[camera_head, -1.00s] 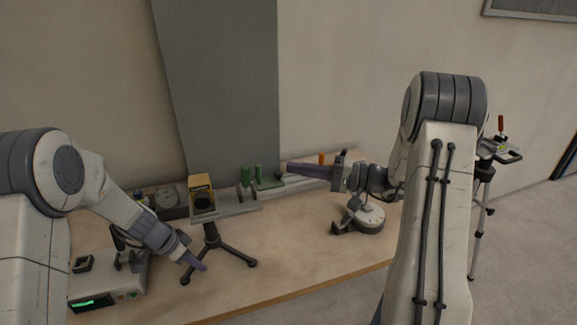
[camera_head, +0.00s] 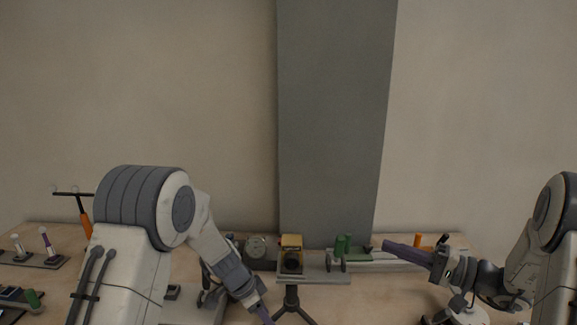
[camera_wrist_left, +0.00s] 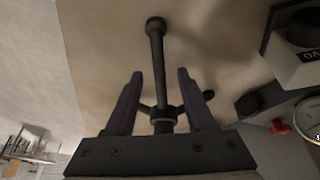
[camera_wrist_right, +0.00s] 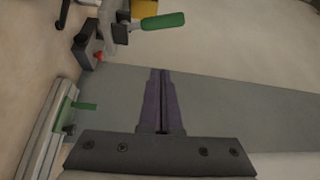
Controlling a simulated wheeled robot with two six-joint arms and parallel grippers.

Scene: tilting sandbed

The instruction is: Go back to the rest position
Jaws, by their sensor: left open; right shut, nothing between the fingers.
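My right gripper (camera_head: 390,247) is at the right of the head view, its purple fingers pointing left above the back of the bench. In the right wrist view its fingers (camera_wrist_right: 160,74) are together with nothing between them. My left gripper (camera_head: 265,316) points down at the bottom of the head view, beside the tripod stand. In the left wrist view its two purple fingers (camera_wrist_left: 160,74) are apart. A black tripod leg (camera_wrist_left: 155,45) shows between them in the picture; I cannot tell how far beyond the fingers it lies.
The wooden bench (camera_head: 370,300) carries a yellow-and-black box (camera_head: 291,257) on a tripod platform (camera_head: 325,277), a round dial gauge (camera_head: 256,247) and green cylinders (camera_head: 343,244). A rack with an orange-handled tool (camera_head: 84,218) stands at left. A grey panel (camera_head: 335,120) rises behind.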

